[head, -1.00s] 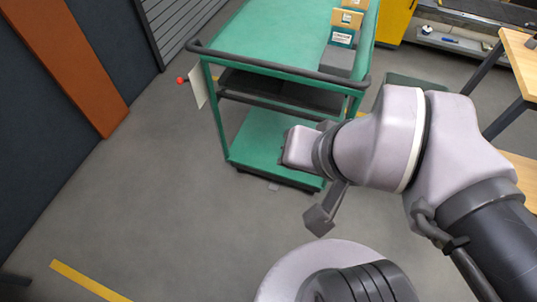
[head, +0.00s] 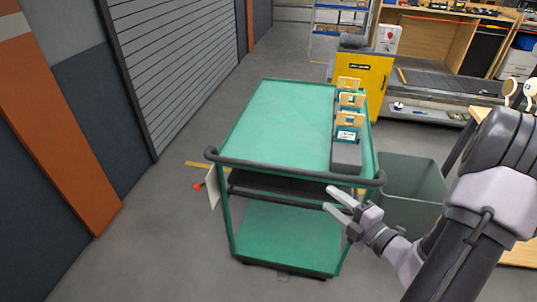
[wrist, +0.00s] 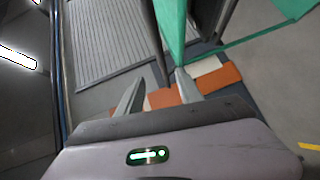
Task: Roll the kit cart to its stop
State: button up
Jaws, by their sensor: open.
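The kit cart (head: 285,118) is a green two-shelf cart in the middle of the head view. A dark handle bar (head: 290,168) runs along its near edge. Several tan cards stand in a grey holder (head: 346,155) on the right of its top. My gripper (head: 329,199) is open at the right end of the near side, just below the handle in the picture. I cannot tell whether it touches the cart. The wrist view shows its two fingers (wrist: 158,92) apart with nothing clearly between them, and green cart parts (wrist: 172,30) beyond. No stop is clearly visible.
A grey-green bin (head: 412,185) stands close to the cart's right. A yellow cabinet (head: 362,75) stands behind it. A slatted shutter (head: 180,60) and an orange-striped wall (head: 60,130) line the left. A yellow floor mark (head: 200,164) lies left of the cart. Floor at the front left is clear.

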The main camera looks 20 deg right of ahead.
aim_at(300, 174)
jog(key=b+x, duration=0.1)
jog(key=x, duration=0.4)
jog(key=b+x, duration=0.1)
jog(key=x, duration=0.5)
jog(key=b+x, duration=0.2)
jog(key=x, duration=0.4)
jog(key=shift+d+f, duration=0.1)
jog(key=shift+d, duration=0.2)
grip_shut()
dwell(0.3)
